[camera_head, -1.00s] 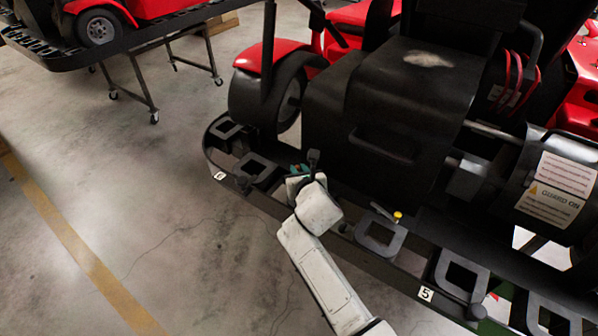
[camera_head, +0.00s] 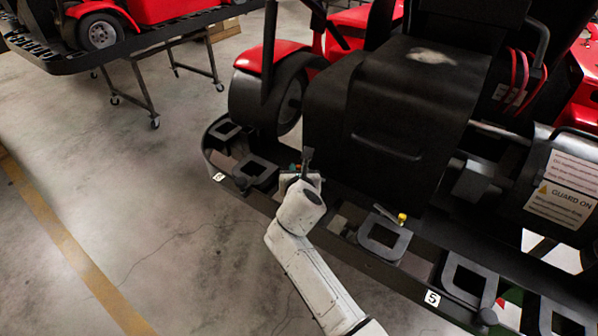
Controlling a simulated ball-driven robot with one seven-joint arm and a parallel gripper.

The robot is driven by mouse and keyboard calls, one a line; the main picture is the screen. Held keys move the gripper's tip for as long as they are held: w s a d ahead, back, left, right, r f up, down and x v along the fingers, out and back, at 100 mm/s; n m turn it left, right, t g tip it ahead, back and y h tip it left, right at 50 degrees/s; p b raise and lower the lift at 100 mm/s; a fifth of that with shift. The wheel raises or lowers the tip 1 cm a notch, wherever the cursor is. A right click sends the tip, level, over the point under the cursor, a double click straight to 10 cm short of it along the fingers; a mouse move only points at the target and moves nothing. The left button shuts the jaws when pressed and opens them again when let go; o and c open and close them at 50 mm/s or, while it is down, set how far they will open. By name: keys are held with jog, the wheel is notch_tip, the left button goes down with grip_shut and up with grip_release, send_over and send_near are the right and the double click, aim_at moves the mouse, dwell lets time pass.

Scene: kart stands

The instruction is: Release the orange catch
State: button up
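My gripper (camera_head: 301,168) is at the kart's black side rail (camera_head: 340,215), beside the dark seat-like box. One dark finger stands upright there. The wrist hides most of the fingers, so I cannot see whether they are open or what lies between them. A small teal and reddish-orange patch (camera_head: 294,168) shows right beside the fingers. I cannot tell whether it is the orange catch. A small lever with a yellow knob (camera_head: 402,218) sits on the rail to the right, apart from my gripper.
The black box (camera_head: 400,110) of the kart rises just behind my gripper. A tyre (camera_head: 270,98) stands at the left. Square black brackets (camera_head: 383,238) line the rail. A "GUARD ON" drum (camera_head: 565,190) is at the right. The concrete floor (camera_head: 150,200) at left is clear.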

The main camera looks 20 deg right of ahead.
jog(key=o, duration=0.4)
jog(key=shift+c, duration=0.2)
jog(key=p+v, duration=0.1)
jog(key=v, duration=0.9)
jog(key=shift+s+a, duration=0.15)
jog(key=shift+s, duration=0.2)
